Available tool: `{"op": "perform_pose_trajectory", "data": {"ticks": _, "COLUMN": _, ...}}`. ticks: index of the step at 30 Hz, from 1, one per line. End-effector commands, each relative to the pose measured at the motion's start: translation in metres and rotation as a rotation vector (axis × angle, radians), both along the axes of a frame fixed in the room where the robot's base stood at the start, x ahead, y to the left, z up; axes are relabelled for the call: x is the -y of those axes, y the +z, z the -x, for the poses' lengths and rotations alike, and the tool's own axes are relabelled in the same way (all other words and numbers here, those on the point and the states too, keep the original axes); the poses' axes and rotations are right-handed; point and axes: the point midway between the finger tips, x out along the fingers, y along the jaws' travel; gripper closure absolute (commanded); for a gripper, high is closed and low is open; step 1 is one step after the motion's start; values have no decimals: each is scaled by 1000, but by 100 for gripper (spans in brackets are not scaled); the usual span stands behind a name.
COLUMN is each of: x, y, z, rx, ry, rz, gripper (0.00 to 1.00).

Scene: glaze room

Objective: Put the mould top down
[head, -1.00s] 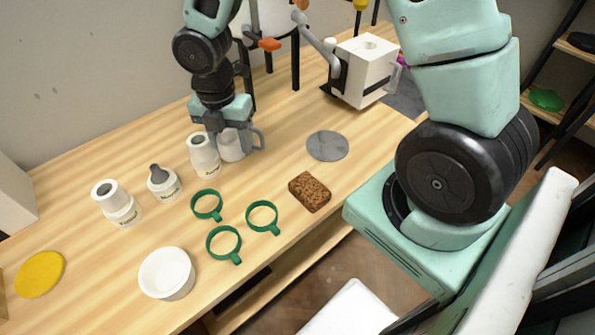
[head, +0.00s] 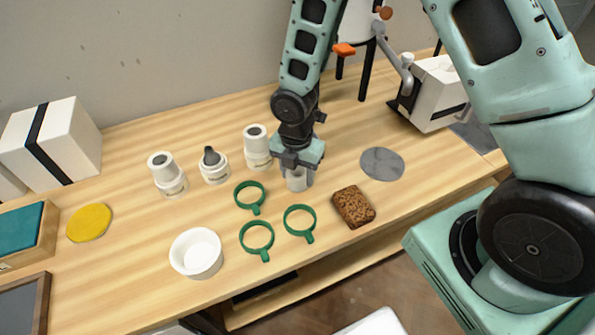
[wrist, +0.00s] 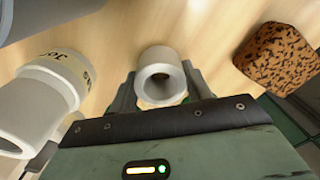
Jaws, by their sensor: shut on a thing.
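The mould top, as I take it, is a pale hollow cylinder (head: 297,180) between the fingers of my gripper (head: 300,165). In the wrist view its round opening faces the camera, and my gripper (wrist: 158,92) is shut on this cylinder (wrist: 160,62). It is at or just above the table; I cannot tell whether it touches. Its lower end is hidden. A white labelled container with a tapered top (head: 257,147) stands just left of my gripper; a similar one fills the left of the wrist view (wrist: 45,100).
Green rings (head: 299,221) lie in front of my gripper. A brown speckled sponge (head: 354,206) and a grey disc (head: 382,163) lie to the right. A white bowl (head: 196,252), a grey-nozzled bottle (head: 214,166) and another tapered container (head: 167,174) stand left. The table between sponge and disc is bare.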

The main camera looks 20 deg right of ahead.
Motion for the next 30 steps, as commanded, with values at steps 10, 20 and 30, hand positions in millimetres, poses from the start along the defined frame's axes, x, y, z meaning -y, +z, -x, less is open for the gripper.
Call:
{"op": "perform_pose_trajectory", "data": {"ticks": 10, "x": 0, "y": -3, "z": -1, "rx": 1, "ry": -1, "rz": 0, "gripper": 46}}
{"op": "perform_pose_trajectory", "data": {"ticks": 20, "x": 0, "y": -1, "z": -1, "rx": 1, "ry": -1, "rz": 0, "gripper": 30}}
{"op": "perform_pose_trajectory", "data": {"ticks": 30, "x": 0, "y": 44, "z": -3, "rx": 7, "ry": -6, "rz": -3, "gripper": 30}}
